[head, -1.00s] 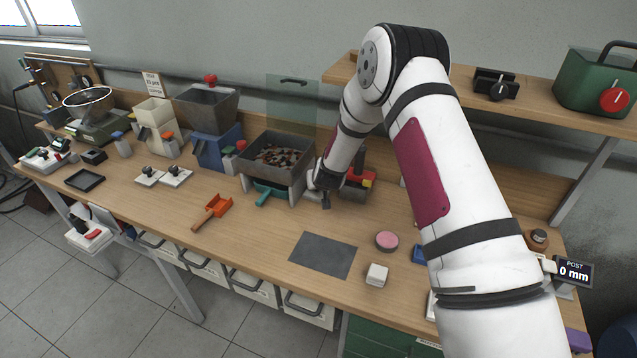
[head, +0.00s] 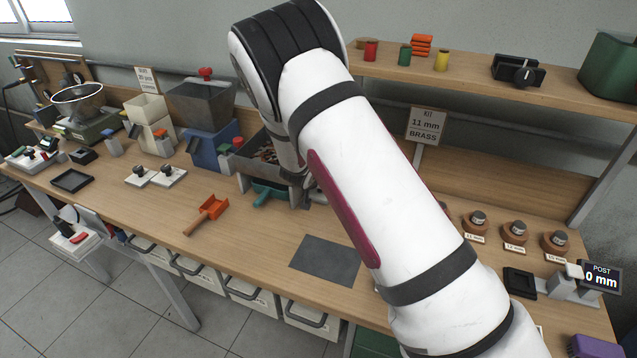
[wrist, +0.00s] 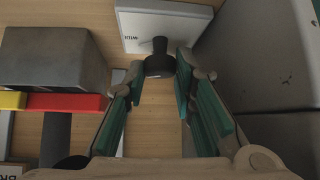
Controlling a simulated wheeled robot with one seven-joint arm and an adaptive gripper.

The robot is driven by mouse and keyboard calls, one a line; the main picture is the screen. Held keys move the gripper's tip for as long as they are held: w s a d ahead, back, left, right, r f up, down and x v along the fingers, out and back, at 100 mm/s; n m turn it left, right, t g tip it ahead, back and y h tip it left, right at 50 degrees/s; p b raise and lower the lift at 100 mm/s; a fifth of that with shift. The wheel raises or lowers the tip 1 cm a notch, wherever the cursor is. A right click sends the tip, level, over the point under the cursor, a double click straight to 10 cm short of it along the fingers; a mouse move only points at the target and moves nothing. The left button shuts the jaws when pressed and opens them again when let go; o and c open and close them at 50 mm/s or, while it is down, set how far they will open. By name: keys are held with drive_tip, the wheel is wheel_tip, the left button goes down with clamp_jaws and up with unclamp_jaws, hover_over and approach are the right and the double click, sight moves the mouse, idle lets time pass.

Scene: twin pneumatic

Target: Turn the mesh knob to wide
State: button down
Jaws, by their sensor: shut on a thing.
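The mesh knob (wrist: 158,66) is a black knob with a short pointer on the face of a white box (wrist: 168,22), at the top middle of the wrist view. The box bears an upside-down label that seems to read WIDE, left of the pointer. My gripper (wrist: 160,74) has teal-padded fingers on both sides of the knob and is shut on it. In the head view my arm hides the gripper, the knob and the white box.
A grey block (wrist: 54,58) with a red and yellow bar (wrist: 62,102) is left of my fingers. A large grey wall (wrist: 262,60) is close on the right. In the head view, a grey hopper bin (head: 262,155) is left of my arm.

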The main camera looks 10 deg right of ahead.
idle(0.3)
drive_tip(key=c, duration=1.4)
unclamp_jaws()
drive_tip(key=shift+a, duration=0.1)
drive_tip(key=v, duration=1.1)
drive_tip(key=shift+s+r, duration=0.25)
drive_tip(key=shift+s, duration=0.1)
drive_tip(key=shift+o, duration=0.3)
drive_tip(key=shift+a, duration=0.1)
